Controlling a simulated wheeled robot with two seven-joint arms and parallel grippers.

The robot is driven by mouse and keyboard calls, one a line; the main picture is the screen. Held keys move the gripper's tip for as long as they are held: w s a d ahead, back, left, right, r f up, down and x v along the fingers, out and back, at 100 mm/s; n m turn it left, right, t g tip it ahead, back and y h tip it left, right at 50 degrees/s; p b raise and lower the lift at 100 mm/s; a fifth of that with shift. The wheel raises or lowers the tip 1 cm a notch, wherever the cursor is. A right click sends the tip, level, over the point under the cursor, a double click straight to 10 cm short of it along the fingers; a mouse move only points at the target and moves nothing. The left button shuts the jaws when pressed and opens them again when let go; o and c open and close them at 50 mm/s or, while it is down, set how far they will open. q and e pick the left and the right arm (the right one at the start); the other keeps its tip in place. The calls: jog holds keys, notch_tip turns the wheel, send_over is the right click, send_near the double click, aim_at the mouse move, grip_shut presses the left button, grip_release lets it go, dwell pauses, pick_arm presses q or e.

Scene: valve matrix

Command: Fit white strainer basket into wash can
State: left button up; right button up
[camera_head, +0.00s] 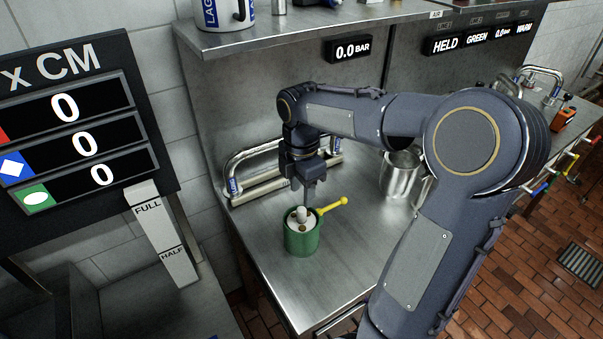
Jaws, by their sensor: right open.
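The green wash can (300,242) stands upright on the steel counter, with a yellow ball-ended handle (333,206) sticking out at its upper right. The white strainer basket (296,224) shows inside the can's mouth, with a pale knob at its centre. How deep it sits cannot be told. My right gripper (308,204) points down just above the can, close to the basket's knob. It is open; whether its fingers touch the knob is unclear. My left gripper is not in view.
A steel pitcher (399,174) stands on the counter to the right, partly behind my right arm. A bar handle (262,165) is at the back wall. A shelf (290,33) runs above. The counter in front of the can is clear.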

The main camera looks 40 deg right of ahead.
notch_tip(320, 180, up, 5)
jog(key=s+a+m+t+y, duration=0.2)
jog(key=s+a+m+t, duration=0.1)
jog(key=s+a+m, duration=0.4)
jog(key=s+a+f+m+t+y, duration=0.1)
jog(key=s+a+f+m+t, duration=0.1)
jog(key=s+a+f+m, duration=0.3)
jog(key=s+a+m, duration=0.1)
jog(key=s+m, duration=0.3)
jog(key=m, duration=0.2)
jog(key=shift+s+m+t+y, duration=0.2)
jog(key=shift+m+t+y, duration=0.1)
jog(key=shift+y, duration=0.1)
